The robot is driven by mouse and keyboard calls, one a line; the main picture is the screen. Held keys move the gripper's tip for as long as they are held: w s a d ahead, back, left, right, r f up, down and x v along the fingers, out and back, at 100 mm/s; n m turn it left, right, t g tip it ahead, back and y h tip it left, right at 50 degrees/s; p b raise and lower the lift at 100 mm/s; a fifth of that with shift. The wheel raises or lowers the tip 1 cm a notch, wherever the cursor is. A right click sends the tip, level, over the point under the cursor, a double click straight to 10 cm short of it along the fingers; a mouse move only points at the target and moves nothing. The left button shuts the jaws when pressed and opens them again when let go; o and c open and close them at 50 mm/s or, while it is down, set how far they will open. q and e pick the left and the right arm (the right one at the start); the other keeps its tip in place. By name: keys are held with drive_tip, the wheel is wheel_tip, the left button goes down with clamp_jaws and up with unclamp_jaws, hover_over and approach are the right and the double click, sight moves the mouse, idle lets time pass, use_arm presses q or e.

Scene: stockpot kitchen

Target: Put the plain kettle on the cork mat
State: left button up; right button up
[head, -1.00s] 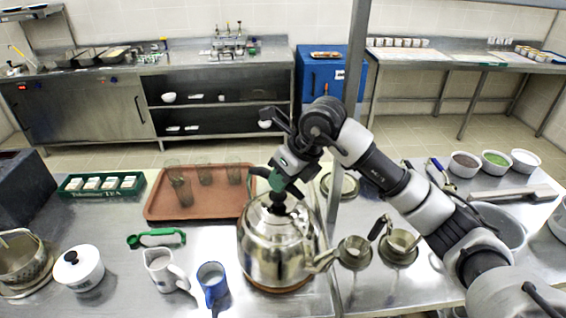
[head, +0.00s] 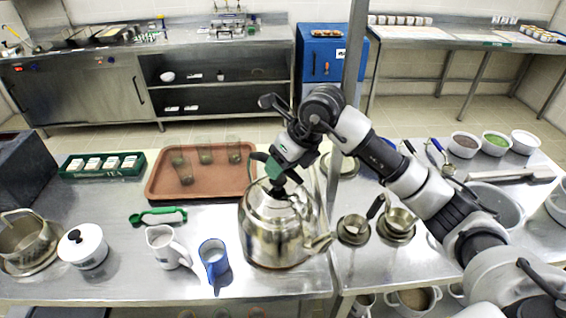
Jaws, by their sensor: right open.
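The plain kettle (head: 270,228) is a shiny steel pot with its spout to the right, upright near the front of the middle table. A thin brown edge of the cork mat (head: 284,268) shows under its base; most of the mat is hidden by the kettle. My right gripper (head: 279,184) is open at the top of the kettle, by its dark green handle (head: 257,158). The fingertips overlap the lid and handle area, so I cannot tell whether they touch. My left gripper is not in view.
A blue mug (head: 213,258) and a white jug (head: 165,247) stand left of the kettle. A brown tray (head: 215,188) with glasses lies behind it. Small metal pots (head: 354,229) stand close to the spout. A vertical post (head: 345,150) rises behind the kettle.

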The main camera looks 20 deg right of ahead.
drive_tip(key=shift+r, duration=0.2)
drive_tip(key=shift+d+r, duration=0.2)
drive_tip(key=shift+r, duration=0.1)
drive_tip(key=b+v, duration=0.2)
drive_tip(key=v, duration=0.9)
drive_tip(key=shift+s, duration=0.1)
